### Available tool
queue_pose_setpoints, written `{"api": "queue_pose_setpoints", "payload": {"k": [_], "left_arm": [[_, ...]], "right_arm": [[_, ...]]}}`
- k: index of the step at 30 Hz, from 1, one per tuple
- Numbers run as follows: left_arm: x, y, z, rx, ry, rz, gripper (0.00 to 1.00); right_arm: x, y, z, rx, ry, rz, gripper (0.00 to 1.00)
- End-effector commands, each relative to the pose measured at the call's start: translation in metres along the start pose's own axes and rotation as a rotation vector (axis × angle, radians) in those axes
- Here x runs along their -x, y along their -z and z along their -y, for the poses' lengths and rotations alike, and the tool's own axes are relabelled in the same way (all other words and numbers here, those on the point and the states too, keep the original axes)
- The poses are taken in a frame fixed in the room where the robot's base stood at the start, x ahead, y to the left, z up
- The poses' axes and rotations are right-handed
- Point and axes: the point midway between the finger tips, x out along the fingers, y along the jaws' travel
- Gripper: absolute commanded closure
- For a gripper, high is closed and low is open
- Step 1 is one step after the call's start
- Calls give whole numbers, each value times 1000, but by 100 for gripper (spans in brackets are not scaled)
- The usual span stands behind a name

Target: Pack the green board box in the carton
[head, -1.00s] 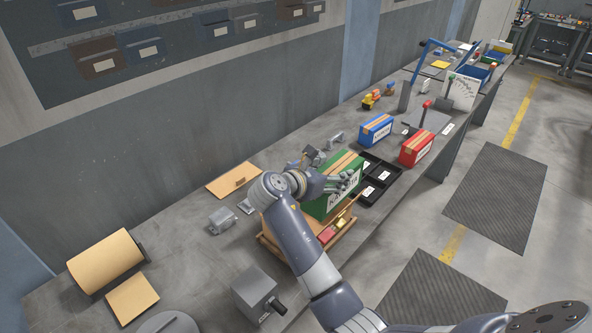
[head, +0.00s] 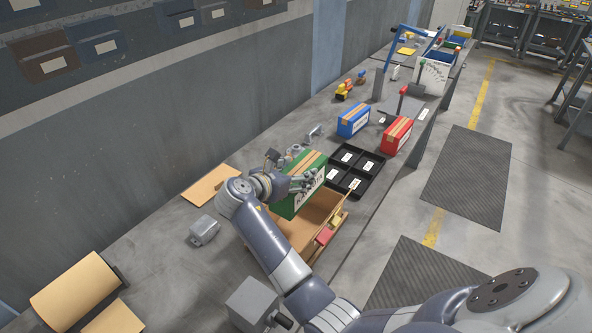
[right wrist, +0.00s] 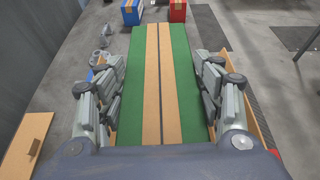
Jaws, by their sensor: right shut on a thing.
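The green board box (head: 289,205) has tan stripes along its top and a white label on its side. My right gripper (head: 291,178) is shut on it, with fingers along both sides in the right wrist view (right wrist: 153,95). The open cardboard carton (head: 300,222) is on the bench, just below and in front of the box in the head view. Part of its inside shows bare. The box overlaps the carton's far end in the picture; I cannot tell how high its bottom is. My left gripper is out of view.
A black divided tray (head: 345,188) lies just beyond the carton. Blue (head: 354,121) and red (head: 397,135) boxes stand farther along. Small red and yellow pieces (head: 325,235) are by the carton's right edge. A flat cardboard sheet (head: 210,184) and grey metal part (head: 204,230) lie left.

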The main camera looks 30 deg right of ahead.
Motion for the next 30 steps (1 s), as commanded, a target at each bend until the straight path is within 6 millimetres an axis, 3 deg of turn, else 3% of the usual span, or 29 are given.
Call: {"api": "queue_pose_setpoints", "payload": {"k": [1,8,21,30], "left_arm": [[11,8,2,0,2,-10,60],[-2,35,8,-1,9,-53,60],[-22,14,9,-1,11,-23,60],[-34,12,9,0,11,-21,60]], "right_arm": [[3,-8,0,0,-1,6,100],[-12,26,0,2,0,4,100],[-34,81,0,0,-1,5,100],[-46,107,0,-1,-1,6,100]]}}
